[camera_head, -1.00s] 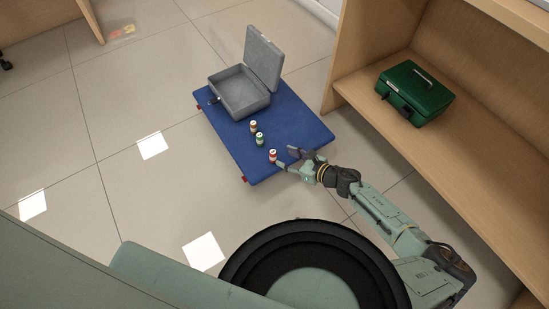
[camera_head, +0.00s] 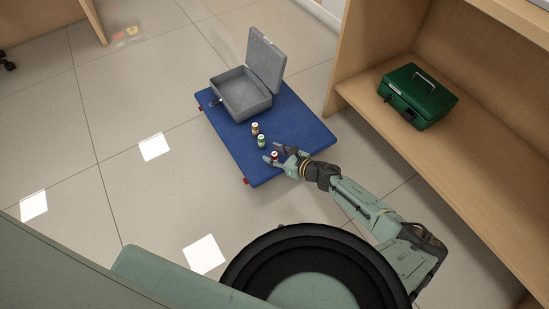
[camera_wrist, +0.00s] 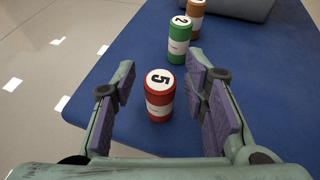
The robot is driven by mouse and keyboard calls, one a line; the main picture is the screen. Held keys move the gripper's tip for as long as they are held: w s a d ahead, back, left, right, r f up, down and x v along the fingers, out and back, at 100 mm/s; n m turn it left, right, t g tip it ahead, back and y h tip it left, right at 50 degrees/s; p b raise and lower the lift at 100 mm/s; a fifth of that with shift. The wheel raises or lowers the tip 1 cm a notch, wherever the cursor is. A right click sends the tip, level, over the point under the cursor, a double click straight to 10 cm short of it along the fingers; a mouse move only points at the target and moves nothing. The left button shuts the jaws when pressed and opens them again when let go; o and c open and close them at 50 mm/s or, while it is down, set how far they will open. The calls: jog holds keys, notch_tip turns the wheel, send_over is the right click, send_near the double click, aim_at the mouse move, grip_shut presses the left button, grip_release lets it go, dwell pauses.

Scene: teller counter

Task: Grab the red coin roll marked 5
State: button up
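The red coin roll marked 5 (camera_wrist: 159,97) stands upright on the blue mat (camera_wrist: 120,85), with a white band and a white top. My gripper (camera_wrist: 163,92) is open, its purple-padded fingers on either side of the roll, which shows a gap to each pad. In the head view, my gripper (camera_head: 272,152) is over the near part of the mat, and the red roll (camera_head: 275,155) shows between its fingers, partly hidden.
A green roll marked 2 (camera_wrist: 179,45) stands just beyond the red one, and a brown-orange roll (camera_wrist: 196,18) behind it. An open grey cash box (camera_head: 241,94) sits at the mat's far end. A closed green box (camera_head: 417,95) is on the wooden shelf at right.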

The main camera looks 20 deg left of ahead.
grip_shut()
dwell(0.3)
jog(key=shift+r, duration=0.15)
